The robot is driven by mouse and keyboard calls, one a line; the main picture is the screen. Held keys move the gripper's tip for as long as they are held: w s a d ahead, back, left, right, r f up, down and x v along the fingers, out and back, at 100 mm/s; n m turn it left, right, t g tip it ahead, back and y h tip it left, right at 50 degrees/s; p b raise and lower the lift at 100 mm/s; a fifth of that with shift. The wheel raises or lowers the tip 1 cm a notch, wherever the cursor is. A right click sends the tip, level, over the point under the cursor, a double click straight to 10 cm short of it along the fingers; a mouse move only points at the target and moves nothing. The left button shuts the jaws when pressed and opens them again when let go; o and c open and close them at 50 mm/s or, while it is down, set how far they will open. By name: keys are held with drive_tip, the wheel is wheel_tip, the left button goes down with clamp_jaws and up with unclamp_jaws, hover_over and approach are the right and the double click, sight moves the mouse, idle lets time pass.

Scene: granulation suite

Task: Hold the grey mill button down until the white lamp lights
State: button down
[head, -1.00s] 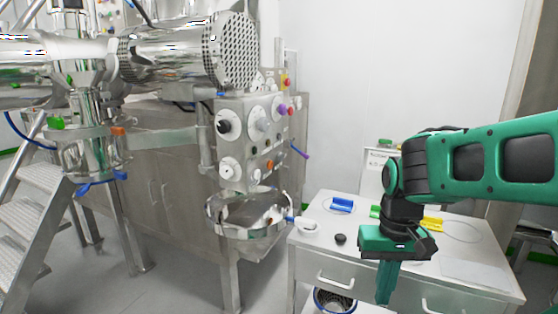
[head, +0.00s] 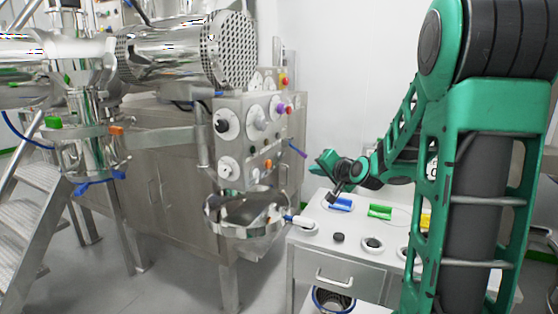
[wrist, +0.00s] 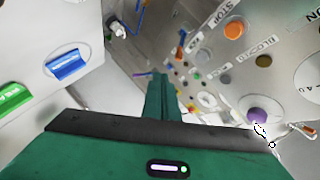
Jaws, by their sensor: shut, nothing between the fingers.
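The steel control panel (head: 245,140) stands left of my gripper in the head view. My green gripper (head: 322,162) is shut and empty, to the right of the panel and apart from it. In the wrist view its closed fingers (wrist: 162,95) point toward the panel face (wrist: 215,85), which carries several round buttons and lamps. A greyish round button (wrist: 202,56) shows near an orange one (wrist: 234,29) and a purple one (wrist: 257,115). I cannot read a mill label or tell which is the mill button. I cannot make out a lit white lamp.
A white bench (head: 300,240) with a blue item (head: 341,204), a green item (head: 380,212) and small round parts stands below my arm. A steel bowl (head: 245,228) hangs under the panel. Steps (head: 20,215) stand far left. Open space lies between gripper and panel.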

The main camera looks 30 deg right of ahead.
sight(279, 156)
drive_tip(key=shift+w+d+r+m+t+h, duration=0.3)
drive_tip(key=shift+w+d+r+m+t, duration=0.25)
drive_tip(key=shift+w+r, duration=0.25)
drive_tip(key=w+a, duration=0.5)
drive_tip(key=w, duration=0.2)
drive_tip(key=shift+a, duration=0.2)
drive_tip(key=shift+w+a, duration=0.1)
idle(1.9)
drive_tip(key=shift+w+a, duration=0.15)
